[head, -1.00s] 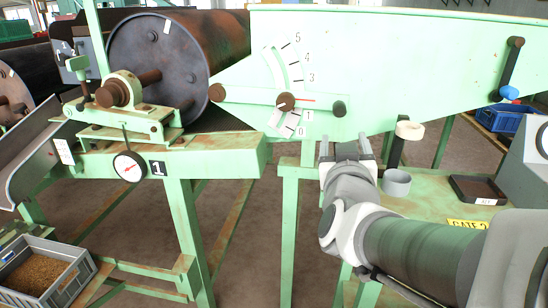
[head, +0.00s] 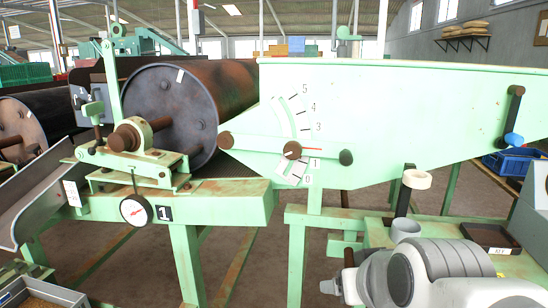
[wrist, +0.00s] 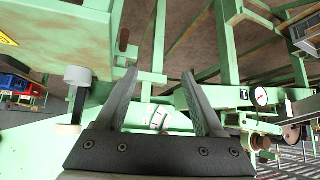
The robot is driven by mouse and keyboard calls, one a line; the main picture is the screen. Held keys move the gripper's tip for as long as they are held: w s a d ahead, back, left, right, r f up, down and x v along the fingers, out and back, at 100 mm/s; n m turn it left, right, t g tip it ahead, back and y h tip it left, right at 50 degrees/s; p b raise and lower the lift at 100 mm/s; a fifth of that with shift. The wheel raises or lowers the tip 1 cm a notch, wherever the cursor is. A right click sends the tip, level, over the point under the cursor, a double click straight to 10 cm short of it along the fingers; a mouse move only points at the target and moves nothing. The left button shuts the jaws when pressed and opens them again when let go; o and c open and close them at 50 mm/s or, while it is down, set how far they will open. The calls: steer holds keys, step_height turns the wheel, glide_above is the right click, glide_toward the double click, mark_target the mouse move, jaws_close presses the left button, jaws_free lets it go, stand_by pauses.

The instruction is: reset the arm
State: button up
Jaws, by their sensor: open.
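My arm (head: 430,272) lies low at the bottom right of the head view, folded close to me. My gripper shows from above in the wrist view (wrist: 158,82), its two fingers apart with nothing between them. In the head view, only a small part of the hand shows, and the fingertips are not clear. The green machine panel (head: 400,95) with a scale from 0 to 5 stands beyond the arm.
A rusty drum (head: 170,110) and a dial gauge (head: 136,210) stand at left. A blue crate (head: 505,160) stands behind.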

steer(key=s+d+g+p, duration=0.2)
steer(key=s+d+g, duration=0.1)
steer(key=s, duration=0.4)
step_height(320, 180, up, 18)
steer(key=p, duration=1.8)
steer(key=shift+a+m+h, duration=0.25)
steer(key=shift+m+h, duration=0.15)
